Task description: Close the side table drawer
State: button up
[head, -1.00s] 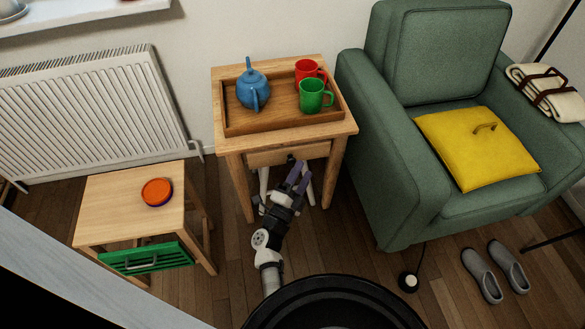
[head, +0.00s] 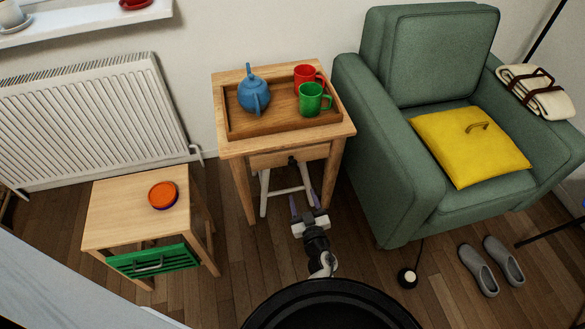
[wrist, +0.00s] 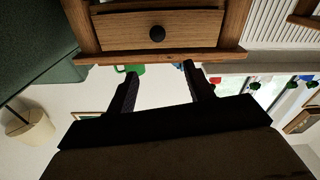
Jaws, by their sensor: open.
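The wooden side table (head: 235,150) stands against the wall, left of the armchair. Its drawer (head: 270,160) sits under the tabletop, its front facing me with a small dark knob. In the wrist view the picture is upside down and the drawer front (wrist: 120,33) fills the top, with the round knob (wrist: 157,33) in its middle. I cannot tell how far the drawer sticks out. My gripper (head: 305,203) is open and empty, below and in front of the drawer, apart from it. Its two fingers also show in the wrist view (wrist: 160,72), pointing towards the table.
On the table a wooden tray (head: 235,131) holds a blue teapot (head: 254,95), a red mug (head: 303,76) and a green mug (head: 310,100). The green armchair (head: 365,165) stands close on the right. A small stool (head: 120,205) is at left. Floor between is clear.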

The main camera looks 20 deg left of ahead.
aim_at(293, 164)
jog(key=x, duration=0.4)
jog(key=b+x, duration=0.1)
jog(key=x, duration=0.4)
jog(key=f+b+x, duration=0.1)
jog(key=x, duration=0.3)
jog(key=shift+w, duration=0.3)
grip_shut()
jog(key=shift+b+x, duration=0.5)
jog(key=shift+x, duration=1.55)
